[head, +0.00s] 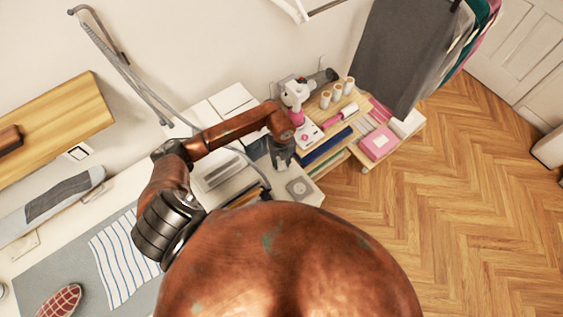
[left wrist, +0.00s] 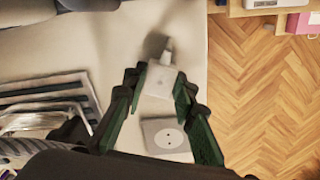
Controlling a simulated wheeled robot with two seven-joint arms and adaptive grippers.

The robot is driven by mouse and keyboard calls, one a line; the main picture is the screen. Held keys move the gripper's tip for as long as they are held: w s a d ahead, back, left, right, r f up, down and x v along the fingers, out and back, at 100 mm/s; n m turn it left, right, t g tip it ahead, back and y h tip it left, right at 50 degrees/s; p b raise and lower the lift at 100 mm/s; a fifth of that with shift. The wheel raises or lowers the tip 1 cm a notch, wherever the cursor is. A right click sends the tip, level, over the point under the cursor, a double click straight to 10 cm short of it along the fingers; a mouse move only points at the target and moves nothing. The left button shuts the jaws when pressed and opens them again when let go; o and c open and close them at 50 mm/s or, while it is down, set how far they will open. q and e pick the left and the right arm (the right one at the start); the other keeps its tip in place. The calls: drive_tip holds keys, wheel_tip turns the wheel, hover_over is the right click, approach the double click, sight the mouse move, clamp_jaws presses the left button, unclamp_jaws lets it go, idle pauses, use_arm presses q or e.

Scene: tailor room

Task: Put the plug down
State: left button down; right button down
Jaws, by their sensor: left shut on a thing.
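My left gripper (head: 282,158) is over the white tabletop near its right end in the head view. In the left wrist view its dark green fingers (left wrist: 161,88) are shut on a white plug (left wrist: 158,80), whose pale end points away from the wrist. I cannot tell whether the plug touches the table. A pale square socket block (left wrist: 166,137) with a round two-hole face lies nearer the wrist, between the fingers in the picture; it also shows on the table in the head view (head: 299,188). The plug cannot be made out in the head view. My right gripper is not in view.
A wooden shelf cart (head: 363,104) with thread spools (head: 337,92), a pink box (head: 378,143) and other items stands beyond the table. A rack of dark items (left wrist: 50,90) is left of the gripper in the wrist view. The table's right edge is close.

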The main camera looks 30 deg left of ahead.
sight(281, 164)
use_arm(q)
drive_tip(key=shift+f, duration=0.5)
drive_tip(key=c, duration=1.6)
unclamp_jaws()
drive_tip(key=shift+r, duration=0.1)
drive_tip(key=shift+r, duration=0.25)
wheel_tip(281, 164, up, 13)
drive_tip(key=shift+f+b, duration=0.2)
drive_tip(key=shift+b, duration=0.65)
